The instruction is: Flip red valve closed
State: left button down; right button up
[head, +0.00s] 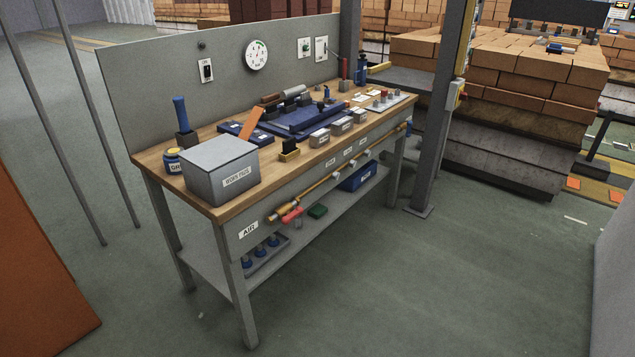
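The red valve handle (292,215) sits on a brass pipe (325,184) that runs along the front of the workbench, just under the tabletop. It is near the bench's front left corner, to the right of a white "AIR" label (248,230). The handle looks to lie roughly along the pipe, tilted a little; its exact angle is too small to tell. Neither of my grippers is in view.
The workbench (230,205) carries a grey box (220,168), a blue fixture (305,118) and small parts. Its lower shelf holds a blue bin (357,177). A grey post (440,110) stands at its right end. The floor in front (400,280) is clear.

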aim_at(299, 210)
jog(key=i+j+z, duration=0.25)
jog(key=i+j, duration=0.15)
jog(key=i, duration=0.2)
jog(key=i+j+z, duration=0.2)
jog(key=i+j, duration=0.3)
jog(key=i, duration=0.1)
